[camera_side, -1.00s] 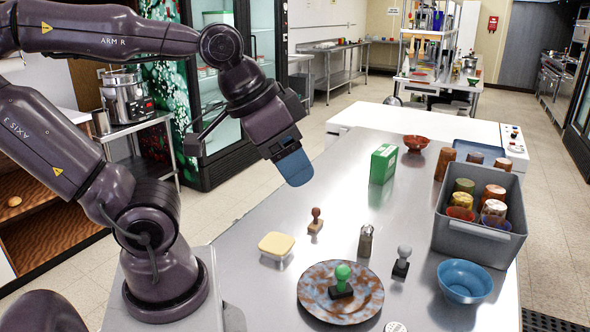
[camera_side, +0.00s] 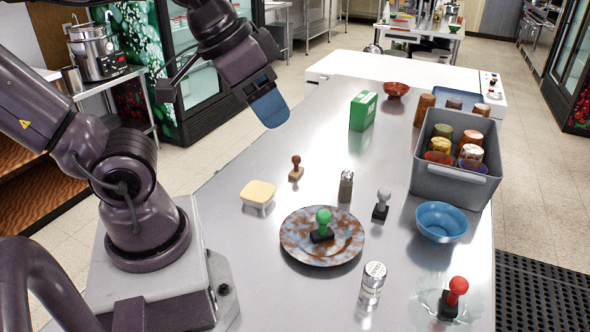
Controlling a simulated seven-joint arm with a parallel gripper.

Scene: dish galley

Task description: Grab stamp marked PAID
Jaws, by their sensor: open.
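Several stamps stand on the steel counter. A green-handled stamp (camera_side: 322,226) stands on the mottled brown-blue plate (camera_side: 292,245). A grey-handled stamp (camera_side: 382,206) stands right of the plate. A stamp with a dark red knob and wooden base (camera_side: 296,168) stands behind the plate. A red-handled stamp with a black base (camera_side: 454,297) stands on a clear, glassy dish at the front right. No PAID marking is readable on any of them. My gripper (camera_side: 270,108), with blue fingers, is open and empty above the counter's left side, behind and apart from all the stamps.
A butter-coloured lidded tub (camera_side: 258,193), a pepper shaker (camera_side: 346,186), a salt shaker (camera_side: 372,284) and a blue bowl (camera_side: 441,222) stand among the stamps. A grey bin (camera_side: 452,186) of cups is at right. A green box (camera_side: 363,110) and red bowl (camera_side: 396,90) are farther back.

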